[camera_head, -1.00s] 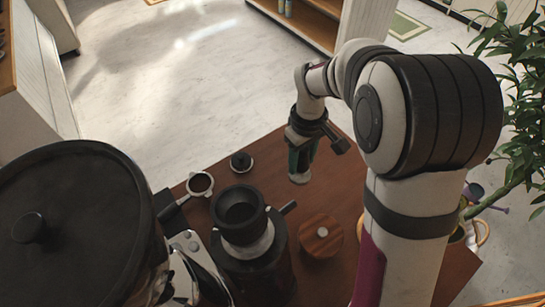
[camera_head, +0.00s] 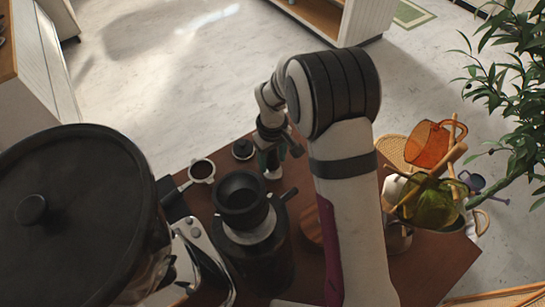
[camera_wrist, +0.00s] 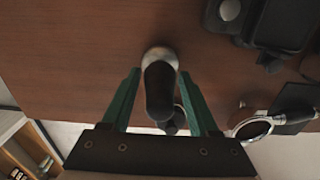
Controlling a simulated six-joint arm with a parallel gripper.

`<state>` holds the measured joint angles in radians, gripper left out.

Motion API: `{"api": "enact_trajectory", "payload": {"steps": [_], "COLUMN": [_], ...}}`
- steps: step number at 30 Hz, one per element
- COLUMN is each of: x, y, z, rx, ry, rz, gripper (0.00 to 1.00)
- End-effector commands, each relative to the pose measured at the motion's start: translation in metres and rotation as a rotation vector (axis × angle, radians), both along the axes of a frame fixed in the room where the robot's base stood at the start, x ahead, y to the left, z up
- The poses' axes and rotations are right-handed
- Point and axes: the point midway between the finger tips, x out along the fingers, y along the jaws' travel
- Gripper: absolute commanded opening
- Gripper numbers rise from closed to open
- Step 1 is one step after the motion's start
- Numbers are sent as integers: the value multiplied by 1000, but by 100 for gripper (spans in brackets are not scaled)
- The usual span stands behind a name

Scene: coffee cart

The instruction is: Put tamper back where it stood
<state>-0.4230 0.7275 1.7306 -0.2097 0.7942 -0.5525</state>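The tamper (camera_wrist: 160,88) has a black handle and a silver base. In the wrist view it stands between the two green fingers of my gripper (camera_wrist: 160,75), with the fingertips close on either side near its base. In the head view my gripper (camera_head: 270,158) points down over the far part of the wooden table (camera_head: 440,258), and the tamper's pale base (camera_head: 272,173) shows below the fingers. I cannot tell whether the base touches the table. The tamper's handle is mostly hidden by the fingers in the head view.
A small dark round tool (camera_head: 243,149) stands just left of my gripper. A portafilter (camera_head: 201,170) lies farther left. The black grinder (camera_head: 250,235) is nearer the camera. A round wooden piece (camera_head: 311,225) is mostly behind my arm. Jugs and a plant stand at the right.

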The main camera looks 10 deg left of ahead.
Motion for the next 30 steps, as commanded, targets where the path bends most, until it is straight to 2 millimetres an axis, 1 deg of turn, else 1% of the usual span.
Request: {"api": "enact_trajectory", "payload": {"steps": [1, 2, 3, 10, 12, 14, 21, 24, 27, 30], "x": [0, 0, 0, 0, 0, 1, 1, 1, 0, 0], "y": [0, 0, 0, 0, 0, 0, 0, 0, 0, 0], "z": [0, 0, 0, 1, 5, 15, 83, 105, 118, 123], "rx": [0, 0, 0, 0, 0, 1, 1, 2, 1, 1], "ry": [0, 0, 0, 0, -1, -4, -6, -4, -2, -1], "rz": [0, 0, 0, 0, 0, 0, 0, 0, 1, 0], "gripper": [72, 77, 80, 80, 80, 80, 80, 80, 80, 80]}}
